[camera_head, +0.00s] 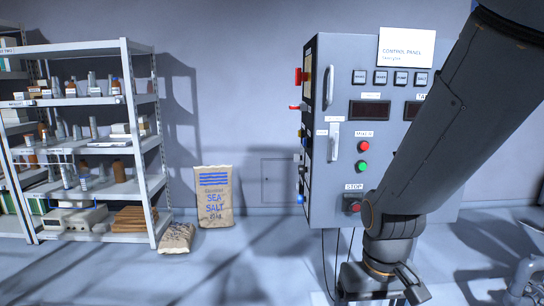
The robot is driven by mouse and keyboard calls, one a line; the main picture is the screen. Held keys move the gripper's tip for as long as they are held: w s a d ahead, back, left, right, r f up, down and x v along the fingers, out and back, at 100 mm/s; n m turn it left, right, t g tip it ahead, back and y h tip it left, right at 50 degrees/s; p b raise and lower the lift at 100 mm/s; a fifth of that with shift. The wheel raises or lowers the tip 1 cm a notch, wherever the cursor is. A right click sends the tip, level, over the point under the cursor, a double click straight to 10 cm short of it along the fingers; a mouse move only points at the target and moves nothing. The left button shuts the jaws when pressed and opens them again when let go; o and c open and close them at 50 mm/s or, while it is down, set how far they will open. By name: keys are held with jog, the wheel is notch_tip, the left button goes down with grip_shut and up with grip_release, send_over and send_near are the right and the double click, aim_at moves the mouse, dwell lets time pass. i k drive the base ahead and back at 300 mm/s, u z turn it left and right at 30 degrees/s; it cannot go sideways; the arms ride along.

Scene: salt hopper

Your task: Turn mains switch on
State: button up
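The grey control panel cabinet (345,190) stands right of the middle. Its narrow left side carries a red switch part (299,77) near the top and a smaller red lever (295,107) just below. I see this side at a steep angle, so I cannot tell which part is the mains switch or how it is set. My gripper (382,298) is low in front of the cabinet, apart from the red parts. Its lower end is cut by the picture edge, so the fingertips are hidden. My arm covers the right part of the panel front.
The front has a red button (364,146), a green button (363,166), a stop button (353,204) and a pale handle (334,141). A salt sack (214,197) leans on the wall. A loaded shelf (140,145) stands left.

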aim_at(300, 76)
jog(key=u, duration=2)
jog(key=i, duration=2.1)
jog(key=z, duration=2.85)
